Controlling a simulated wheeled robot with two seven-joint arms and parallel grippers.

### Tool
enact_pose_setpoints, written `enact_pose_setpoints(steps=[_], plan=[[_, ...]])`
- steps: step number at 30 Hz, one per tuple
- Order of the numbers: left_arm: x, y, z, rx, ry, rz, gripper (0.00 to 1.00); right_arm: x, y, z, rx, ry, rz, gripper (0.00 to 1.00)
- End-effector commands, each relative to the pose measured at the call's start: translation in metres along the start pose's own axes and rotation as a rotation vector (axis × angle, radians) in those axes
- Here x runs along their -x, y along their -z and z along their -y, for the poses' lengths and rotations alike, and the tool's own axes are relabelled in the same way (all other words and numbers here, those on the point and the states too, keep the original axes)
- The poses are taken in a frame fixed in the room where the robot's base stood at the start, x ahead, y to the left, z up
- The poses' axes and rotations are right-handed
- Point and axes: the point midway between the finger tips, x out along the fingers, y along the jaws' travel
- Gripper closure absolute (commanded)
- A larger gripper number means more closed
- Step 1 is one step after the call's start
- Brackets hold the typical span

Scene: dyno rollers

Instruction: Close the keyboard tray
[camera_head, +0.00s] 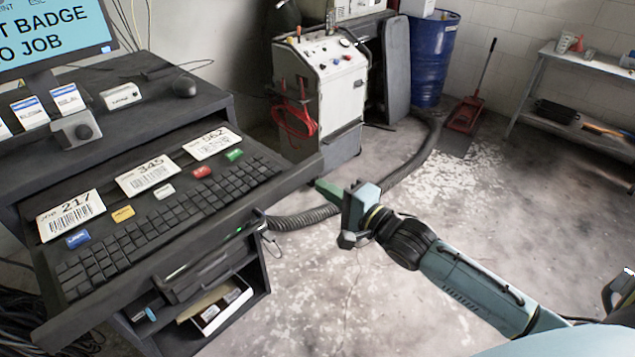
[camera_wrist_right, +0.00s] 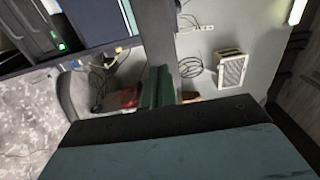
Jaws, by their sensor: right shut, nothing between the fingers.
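The keyboard tray (camera_head: 262,196) is a dark shelf pulled out from under the desk at the left of the head view. It carries a black keyboard (camera_head: 165,222), several small coloured tags and three number cards (camera_head: 147,176). My right gripper (camera_head: 326,188) is just off the tray's right front corner, its green fingers pointing left toward it. The fingers are shut and empty. In the right wrist view the green fingers (camera_wrist_right: 157,88) show upright near a dark panel edge. Whether they touch the tray I cannot tell. My left gripper is out of view.
Below the tray is an open shelf with a box (camera_head: 222,305). A grey machine cart (camera_head: 325,90), hose (camera_head: 415,155) and blue drum (camera_head: 428,60) stand behind.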

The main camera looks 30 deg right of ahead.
Motion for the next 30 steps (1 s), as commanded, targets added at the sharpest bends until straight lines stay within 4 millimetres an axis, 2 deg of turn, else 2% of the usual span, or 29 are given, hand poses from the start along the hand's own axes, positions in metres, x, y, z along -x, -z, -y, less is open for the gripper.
enact_pose_setpoints(steps=[6,23,26,30], plan=[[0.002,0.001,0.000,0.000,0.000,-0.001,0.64,-0.023,0.000,0.001,0.001,0.001,0.001,1.00],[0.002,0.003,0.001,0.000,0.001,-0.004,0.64,-0.029,0.000,0.000,0.000,0.000,0.001,1.00],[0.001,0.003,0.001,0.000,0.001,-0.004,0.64,-0.035,0.000,0.000,0.001,0.001,0.000,1.00],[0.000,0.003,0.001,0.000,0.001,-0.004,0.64,-0.052,0.001,0.001,0.000,0.003,-0.002,1.00]])
